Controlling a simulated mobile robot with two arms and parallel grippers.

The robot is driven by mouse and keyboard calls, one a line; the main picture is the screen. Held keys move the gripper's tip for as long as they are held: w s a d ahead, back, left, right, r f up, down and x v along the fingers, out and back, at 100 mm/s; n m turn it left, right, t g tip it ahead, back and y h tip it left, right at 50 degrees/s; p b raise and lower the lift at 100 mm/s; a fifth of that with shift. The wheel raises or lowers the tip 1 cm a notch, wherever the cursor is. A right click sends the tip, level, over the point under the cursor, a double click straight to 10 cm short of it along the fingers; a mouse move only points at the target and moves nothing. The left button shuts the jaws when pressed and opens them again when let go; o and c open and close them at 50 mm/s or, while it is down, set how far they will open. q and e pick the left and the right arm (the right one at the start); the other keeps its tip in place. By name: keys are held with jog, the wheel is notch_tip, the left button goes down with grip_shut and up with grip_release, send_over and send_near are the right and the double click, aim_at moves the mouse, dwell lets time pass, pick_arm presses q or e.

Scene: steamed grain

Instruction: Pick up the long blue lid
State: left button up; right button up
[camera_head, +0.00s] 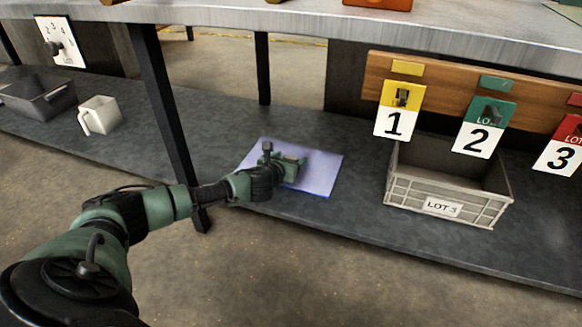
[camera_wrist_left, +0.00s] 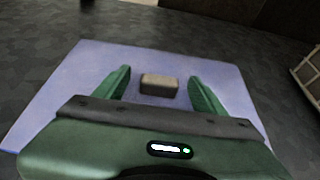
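The long blue lid (camera_head: 324,173) is a flat, pale blue-violet panel lying on the dark lower shelf. It also fills much of the left wrist view (camera_wrist_left: 62,98), where a small grey-brown block-shaped handle (camera_wrist_left: 159,84) stands near its middle. My left gripper (camera_head: 292,165) reaches over the lid from the left. In the left wrist view its two green fingers (camera_wrist_left: 158,78) are spread apart, one to each side of the handle, with visible gaps. I cannot tell whether the fingertips touch the lid. My right gripper is not in view.
A grey crate labelled LOT 3 (camera_head: 441,208) stands right of the lid. A white jug (camera_head: 101,115) and a dark bin (camera_head: 38,100) sit on the shelf at left. A dark table leg (camera_head: 165,105) rises behind my arm. The grey upper tabletop (camera_head: 300,18) overhangs the shelf.

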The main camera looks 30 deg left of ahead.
pick_arm(q)
grip_shut()
jog(key=shift+r, duration=0.15)
